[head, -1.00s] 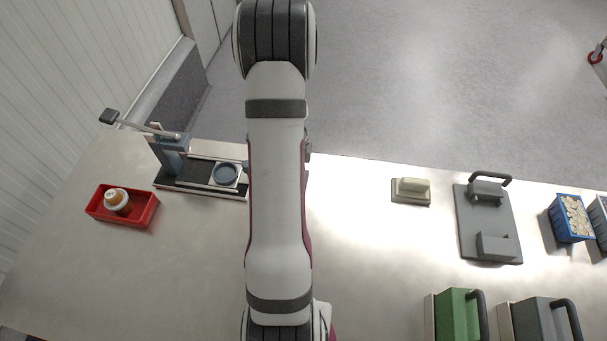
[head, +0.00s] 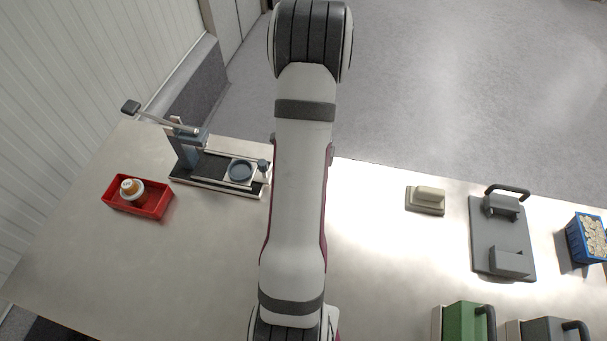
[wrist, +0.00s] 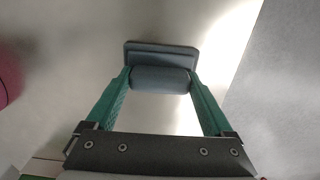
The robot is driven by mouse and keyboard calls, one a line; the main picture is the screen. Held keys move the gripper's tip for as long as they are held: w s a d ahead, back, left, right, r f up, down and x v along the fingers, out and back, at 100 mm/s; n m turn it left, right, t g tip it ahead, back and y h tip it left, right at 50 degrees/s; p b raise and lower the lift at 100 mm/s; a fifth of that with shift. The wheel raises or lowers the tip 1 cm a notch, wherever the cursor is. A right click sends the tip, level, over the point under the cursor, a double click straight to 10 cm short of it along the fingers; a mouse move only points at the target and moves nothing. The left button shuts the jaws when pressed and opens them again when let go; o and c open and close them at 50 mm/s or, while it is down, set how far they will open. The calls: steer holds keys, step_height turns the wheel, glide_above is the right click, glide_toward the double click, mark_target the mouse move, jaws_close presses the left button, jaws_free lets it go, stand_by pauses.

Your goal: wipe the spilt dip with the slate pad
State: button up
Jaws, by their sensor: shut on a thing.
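My gripper (wrist: 160,80) shows in the wrist view with its two green fingers shut on the handle of the slate pad (wrist: 160,50). The pad is blue-grey, with a flat rectangular base and a rounded handle between the fingertips. Bare metal tabletop shows around it; I cannot tell whether the pad touches the table. In the head view my own arm covers the gripper and the pad. I see no spilt dip in either view; part of the table is hidden behind my arm.
On the table (head: 370,260) are a red tray (head: 155,207) with an orange-and-white jar, a press (head: 190,150), a cream pad (head: 426,200), a grey board (head: 485,245), a blue box (head: 585,238) and a green handled block (head: 465,322). The table between my arm and the cream pad looks clear.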

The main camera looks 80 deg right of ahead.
steer(key=shift+s, duration=1.55)
step_height(320, 180, up, 8)
steer(key=shift+r, duration=0.1)
steer(key=w+a+r+n, duration=0.3)
steer(key=w+n, duration=0.2)
steer(key=w, duration=0.3)
steer(key=w+a+r+n, duration=0.2)
steer(key=w+a+n, duration=0.1)
steer(key=w+n, duration=0.35)
steer(key=w+a+r+n, duration=0.3)
steer(key=w+n, duration=0.2)
steer(key=w, duration=0.4)
steer(key=w+a+r+n, duration=0.3)
steer(key=a+n, duration=0.3)
steer(key=a, duration=0.3)
steer(key=w+a+r+n, duration=0.3)
steer(key=a+r+n, duration=0.1)
steer(key=a+n, duration=0.3)
steer(key=w+a+r+n, duration=0.3)
steer(key=a+n, duration=0.3)
steer(key=a, duration=0.5)
steer(key=shift+w+r, duration=0.15)
steer(key=shift+w, duration=0.15)
steer(key=shift+d+n, duration=0.1)
steer(key=shift+n, duration=0.15)
